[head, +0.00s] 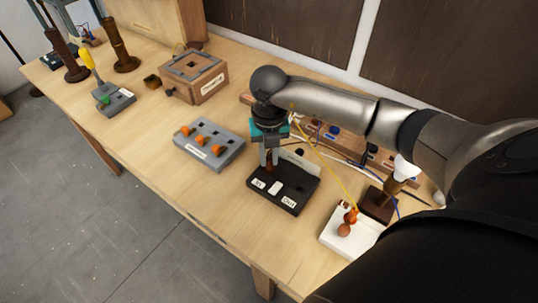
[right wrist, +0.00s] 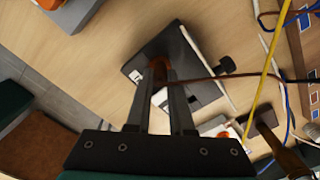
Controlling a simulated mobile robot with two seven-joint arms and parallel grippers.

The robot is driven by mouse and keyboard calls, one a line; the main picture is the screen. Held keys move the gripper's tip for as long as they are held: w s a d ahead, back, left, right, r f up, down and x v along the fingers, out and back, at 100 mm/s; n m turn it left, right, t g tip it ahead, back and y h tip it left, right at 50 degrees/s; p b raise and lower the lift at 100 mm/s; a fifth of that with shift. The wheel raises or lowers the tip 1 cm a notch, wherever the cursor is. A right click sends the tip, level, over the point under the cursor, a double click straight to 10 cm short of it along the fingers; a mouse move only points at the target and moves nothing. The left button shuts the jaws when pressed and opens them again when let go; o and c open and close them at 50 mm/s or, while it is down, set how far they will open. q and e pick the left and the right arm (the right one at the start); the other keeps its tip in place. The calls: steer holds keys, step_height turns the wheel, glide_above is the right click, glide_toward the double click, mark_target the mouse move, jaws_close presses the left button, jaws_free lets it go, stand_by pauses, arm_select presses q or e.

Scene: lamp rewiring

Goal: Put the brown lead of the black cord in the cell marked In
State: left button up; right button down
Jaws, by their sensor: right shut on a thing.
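The black block (head: 301,190) lies on the table with white labels on top. The In label (head: 258,183) is at its left, and the Out label (head: 289,201) is toward its front right. My right gripper (head: 269,164) points down over the block's back left part, behind the In label. In the right wrist view its fingers (right wrist: 160,80) are shut on the brown lead (right wrist: 200,81), which runs off to the right. The fingers hide the cell under them, so I cannot tell whether the lead's end is inside. My left gripper is out of view.
A grey block with orange knobs (head: 222,148) stands left of the black block. A white block (head: 335,241) with an orange-brown piece is at right. A yellow cord (head: 325,161) and blue wires cross behind. A wooden box (head: 207,84) stands farther back. The left front table is clear.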

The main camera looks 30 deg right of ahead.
steer(key=shift+f+b, duration=0.35)
steer(key=shift+f, duration=0.15)
steer(key=c, duration=0.7)
jaws_free()
